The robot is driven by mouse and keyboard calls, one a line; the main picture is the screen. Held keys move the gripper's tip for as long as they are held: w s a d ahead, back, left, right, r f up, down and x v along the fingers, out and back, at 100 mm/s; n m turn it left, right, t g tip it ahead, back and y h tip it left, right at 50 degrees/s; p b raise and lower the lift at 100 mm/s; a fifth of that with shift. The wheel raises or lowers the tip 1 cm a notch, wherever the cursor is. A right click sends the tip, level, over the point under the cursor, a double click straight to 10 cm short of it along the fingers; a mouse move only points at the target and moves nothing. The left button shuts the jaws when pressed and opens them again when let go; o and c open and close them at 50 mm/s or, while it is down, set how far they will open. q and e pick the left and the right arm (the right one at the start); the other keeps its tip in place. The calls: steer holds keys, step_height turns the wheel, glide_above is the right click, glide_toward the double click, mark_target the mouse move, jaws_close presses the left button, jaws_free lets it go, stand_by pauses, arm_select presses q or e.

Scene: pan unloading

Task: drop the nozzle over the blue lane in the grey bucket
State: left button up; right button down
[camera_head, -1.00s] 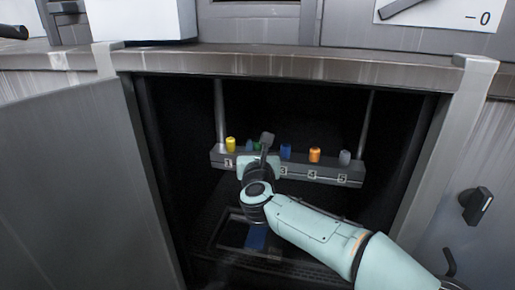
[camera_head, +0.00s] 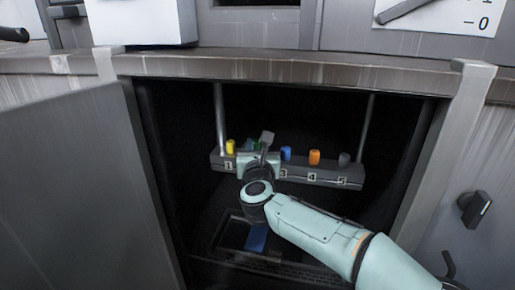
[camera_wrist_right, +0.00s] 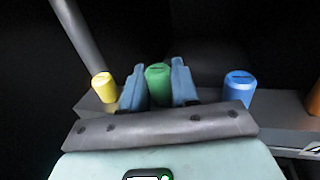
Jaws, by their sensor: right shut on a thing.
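My right gripper (camera_head: 253,146) is at the numbered rail inside the dark cabinet. In the wrist view its blue fingers (camera_wrist_right: 158,70) are shut on the green nozzle (camera_wrist_right: 158,90), one on each side. The green nozzle is upright at the rail, between the yellow and blue nozzles; its lower part is hidden by the gripper. Below the rail, a blue strip (camera_head: 257,237) lies inside a dark rectangular frame (camera_head: 226,222), partly covered by my wrist. I cannot tell whether this is the grey bucket with its blue lane. My left gripper is not in view.
The rail (camera_head: 325,177) also holds yellow (camera_head: 230,146), blue (camera_head: 286,153), orange (camera_head: 314,157) and dark grey (camera_head: 344,159) nozzles. A open grey door (camera_head: 75,190) stands left; the cabinet's right post (camera_head: 440,160) is close to my arm.

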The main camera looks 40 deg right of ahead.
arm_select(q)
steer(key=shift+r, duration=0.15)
arm_select(e)
steer(key=shift+r, duration=0.25)
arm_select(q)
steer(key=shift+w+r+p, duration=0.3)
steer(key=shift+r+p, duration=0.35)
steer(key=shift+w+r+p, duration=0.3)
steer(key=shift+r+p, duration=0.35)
arm_select(e)
steer(key=shift+r, duration=1.95)
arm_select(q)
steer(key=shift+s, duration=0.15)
arm_select(e)
steer(key=shift+f, duration=0.1)
